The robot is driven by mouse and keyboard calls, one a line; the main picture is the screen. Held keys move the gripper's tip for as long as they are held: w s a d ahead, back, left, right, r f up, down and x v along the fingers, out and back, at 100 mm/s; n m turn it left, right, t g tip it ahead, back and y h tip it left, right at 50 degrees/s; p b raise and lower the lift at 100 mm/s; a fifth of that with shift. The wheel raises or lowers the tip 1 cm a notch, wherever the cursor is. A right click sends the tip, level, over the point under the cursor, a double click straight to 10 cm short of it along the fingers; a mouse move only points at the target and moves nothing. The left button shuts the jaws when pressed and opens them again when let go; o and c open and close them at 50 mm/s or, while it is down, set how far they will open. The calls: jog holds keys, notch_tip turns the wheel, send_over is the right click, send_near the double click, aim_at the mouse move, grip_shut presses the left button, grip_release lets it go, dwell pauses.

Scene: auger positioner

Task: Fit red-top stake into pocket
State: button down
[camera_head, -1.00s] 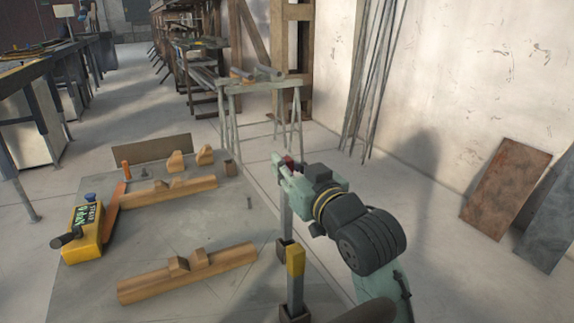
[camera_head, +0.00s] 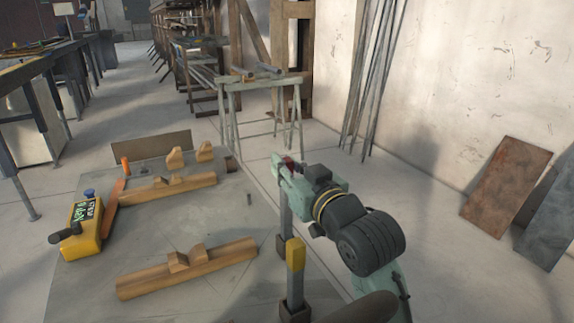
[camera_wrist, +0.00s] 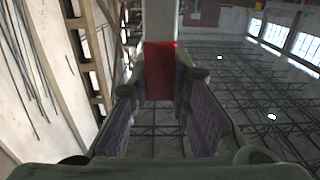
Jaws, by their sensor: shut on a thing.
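The red-top stake is a grey square post (camera_head: 285,212) with a red end. In the head view it stands nearly upright, and its red top (camera_head: 287,161) shows at my gripper (camera_head: 284,168). In the wrist view the red part (camera_wrist: 160,72) sits between the two fingers of my gripper (camera_wrist: 160,90). The stake's lower end meets a dark square pocket (camera_head: 281,244) at the table's right edge. I cannot tell whether it is inside the pocket or how deep.
A yellow-top stake (camera_head: 295,255) stands in a nearer dark pocket (camera_head: 293,312). The grey tabletop (camera_head: 190,222) carries two notched wooden beams (camera_head: 220,257), a yellow tool (camera_head: 88,225) and an upright board (camera_head: 150,146). A sawhorse (camera_head: 262,88) and a wall stand beyond.

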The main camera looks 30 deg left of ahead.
jog(key=shift+s+f+b, duration=0.1)
jog(key=shift+f+b, duration=1.45)
jog(key=shift+f, duration=0.5)
jog(key=shift+r+p, duration=0.2)
jog(key=shift+p, duration=0.1)
jog(key=shift+r+p, duration=1.75)
jog(key=shift+r, duration=0.25)
